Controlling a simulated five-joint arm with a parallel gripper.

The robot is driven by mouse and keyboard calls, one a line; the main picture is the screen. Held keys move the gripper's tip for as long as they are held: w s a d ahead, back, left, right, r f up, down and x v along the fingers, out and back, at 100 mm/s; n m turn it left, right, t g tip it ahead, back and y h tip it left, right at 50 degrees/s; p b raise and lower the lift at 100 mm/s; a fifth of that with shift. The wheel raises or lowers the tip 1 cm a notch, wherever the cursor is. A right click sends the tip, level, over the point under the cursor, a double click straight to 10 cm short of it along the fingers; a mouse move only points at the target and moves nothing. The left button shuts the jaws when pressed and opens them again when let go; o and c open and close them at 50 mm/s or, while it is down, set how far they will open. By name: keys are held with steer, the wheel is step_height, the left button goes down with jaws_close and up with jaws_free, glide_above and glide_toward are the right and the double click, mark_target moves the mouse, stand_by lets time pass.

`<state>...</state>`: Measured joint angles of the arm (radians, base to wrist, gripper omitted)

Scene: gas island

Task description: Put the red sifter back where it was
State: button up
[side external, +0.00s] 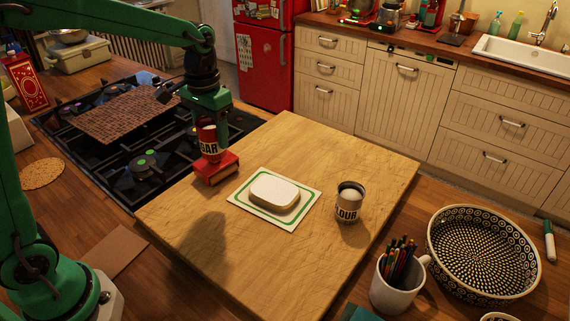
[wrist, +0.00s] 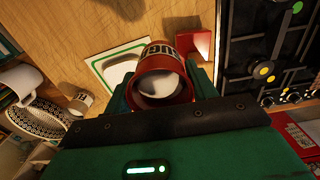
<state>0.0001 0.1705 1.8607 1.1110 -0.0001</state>
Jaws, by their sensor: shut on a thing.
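The red sifter (side external: 207,139), with dark lettering on a pale band, is upright in my gripper (side external: 212,132). It also shows in the wrist view (wrist: 160,88), where I look into its open top and see white contents. The green fingers (wrist: 162,92) are shut on it from both sides. In the side view the sifter's lower end is just above or at a red block (side external: 217,171) on the wooden board; I cannot tell if they touch. In the wrist view the block (wrist: 200,44) shows beyond the sifter, to its right.
A white rounded block (side external: 275,191) lies on a green-bordered card (side external: 245,205) on the board (side external: 290,137). A flour tin (side external: 348,206) stands to the right. A pencil mug (side external: 398,292) and patterned bowl (side external: 440,262) are beyond the edge. The hob (side external: 150,166) is left. The board's front is clear.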

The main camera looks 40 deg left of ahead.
steer(key=shift+d, duration=0.1)
steer(key=s+d+f, duration=0.1)
steer(key=s+d, duration=0.2)
steer(key=d, duration=0.8)
steer(key=s+d, duration=0.4)
steer(key=d, duration=0.8)
steer(key=s+d+f, duration=0.1)
steer(key=s+d, duration=0.2)
steer(key=d, duration=0.8)
steer(key=shift+w+a+f, duration=0.75)
steer(key=shift+w+f, duration=1)
steer(key=shift+f, duration=0.05)
steer(key=shift+w+a+f, duration=0.8)
steer(key=shift+w+f, duration=0.95)
steer(key=shift+f, duration=0.05)
steer(key=shift+w+a+f, duration=0.75)
steer(key=shift+w+f, duration=1)
steer(key=shift+f, duration=0.05)
steer(key=shift+f, duration=0.15)
steer(key=o, duration=0.9)
